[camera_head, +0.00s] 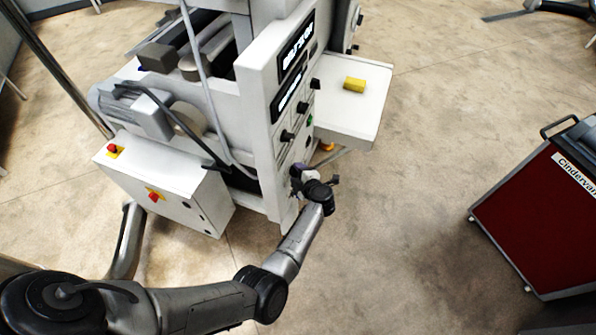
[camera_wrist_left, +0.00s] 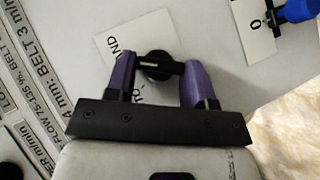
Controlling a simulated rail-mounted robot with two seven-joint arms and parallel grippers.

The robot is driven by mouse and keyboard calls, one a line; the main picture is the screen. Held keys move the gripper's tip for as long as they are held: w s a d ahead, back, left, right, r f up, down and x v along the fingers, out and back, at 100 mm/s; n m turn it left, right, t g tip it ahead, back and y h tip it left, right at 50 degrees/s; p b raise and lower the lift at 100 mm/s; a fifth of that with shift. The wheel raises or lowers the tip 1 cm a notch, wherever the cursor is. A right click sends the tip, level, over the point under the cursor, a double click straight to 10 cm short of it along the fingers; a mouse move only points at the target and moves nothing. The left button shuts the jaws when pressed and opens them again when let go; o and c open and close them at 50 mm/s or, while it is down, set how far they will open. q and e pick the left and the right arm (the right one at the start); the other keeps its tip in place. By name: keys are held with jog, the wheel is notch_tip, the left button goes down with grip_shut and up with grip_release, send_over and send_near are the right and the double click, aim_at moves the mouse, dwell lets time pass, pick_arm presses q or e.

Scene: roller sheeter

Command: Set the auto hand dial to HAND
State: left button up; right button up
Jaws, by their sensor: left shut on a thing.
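The auto hand dial is a round black knob (camera_wrist_left: 160,66) with a light line on its bar, on a white label in the left wrist view. The label (camera_wrist_left: 112,50) reads partly "ND" above and "TO" below; the rest is hidden. My left gripper (camera_wrist_left: 158,72) has purple fingers on either side of the knob's bar and is shut on it. In the head view my left gripper (camera_head: 299,172) is at the lower front face of the white machine (camera_head: 262,150), and the knob is hidden there. My right gripper is not in view.
Other black knobs (camera_head: 287,136) sit higher on the panel. A blue handle (camera_wrist_left: 297,11) is near another label at upper right in the wrist view. A side table (camera_head: 350,115) holds a yellow block (camera_head: 354,85). A red cabinet (camera_head: 545,215) stands right; floor between is clear.

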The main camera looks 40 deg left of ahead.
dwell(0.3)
pick_arm(q)
jog(key=o, duration=0.9)
